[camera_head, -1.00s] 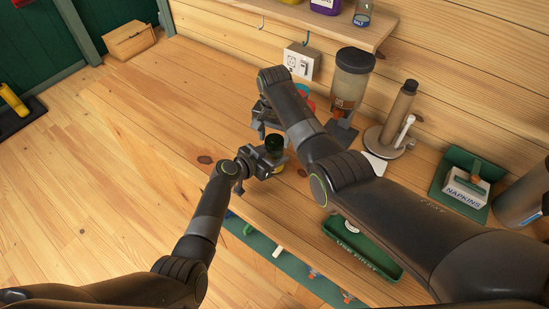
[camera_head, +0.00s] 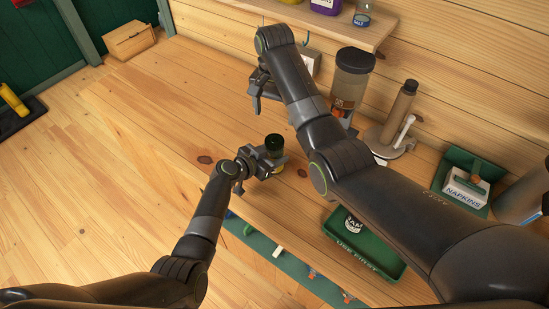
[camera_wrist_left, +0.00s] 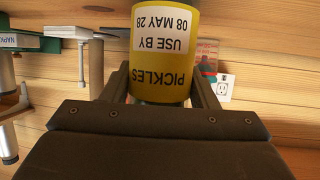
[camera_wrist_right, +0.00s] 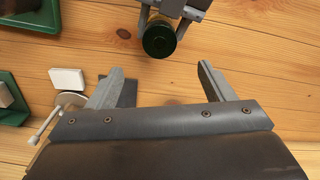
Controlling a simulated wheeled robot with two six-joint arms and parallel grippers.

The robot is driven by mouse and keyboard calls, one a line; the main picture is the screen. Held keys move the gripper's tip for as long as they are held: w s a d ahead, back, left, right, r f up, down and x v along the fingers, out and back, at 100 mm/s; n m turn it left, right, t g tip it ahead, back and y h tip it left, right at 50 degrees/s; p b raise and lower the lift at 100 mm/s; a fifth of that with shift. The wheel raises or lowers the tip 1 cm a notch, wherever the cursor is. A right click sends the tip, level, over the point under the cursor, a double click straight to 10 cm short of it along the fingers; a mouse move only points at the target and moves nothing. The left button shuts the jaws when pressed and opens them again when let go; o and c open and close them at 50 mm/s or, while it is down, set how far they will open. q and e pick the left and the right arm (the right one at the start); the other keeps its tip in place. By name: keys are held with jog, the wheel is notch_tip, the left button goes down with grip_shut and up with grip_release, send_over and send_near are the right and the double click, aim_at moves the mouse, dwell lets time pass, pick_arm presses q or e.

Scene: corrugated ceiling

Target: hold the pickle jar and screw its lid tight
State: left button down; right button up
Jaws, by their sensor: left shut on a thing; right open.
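The pickle jar has a yellow label (camera_wrist_left: 165,75) reading PICKLES, upside down in the left wrist view. A dark green lid (camera_head: 274,142) sits on top of the jar; how tight it is cannot be told. My left gripper (camera_head: 270,163) is shut around the jar's body at the counter's front edge. My right gripper (camera_head: 262,95) is open and empty, farther back and apart from the jar. In the right wrist view the round lid (camera_wrist_right: 159,40) shows beyond the two spread fingers (camera_wrist_right: 155,78).
A green USE FIRST tray (camera_head: 390,262) with a jam jar (camera_head: 353,224) lies to the right.

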notch_tip(320, 180, up, 2)
jog(key=shift+r, duration=0.1)
pick_arm(q)
jog(key=shift+c, duration=2.3)
grip_release()
jog(key=b+v, duration=0.3)
jog(key=v, duration=1.4)
pick_arm(e)
jog(key=shift+f, duration=1.6)
pick_arm(q)
jog(key=shift+s+a+r, duration=0.1)
jog(key=shift+s+a, duration=0.05)
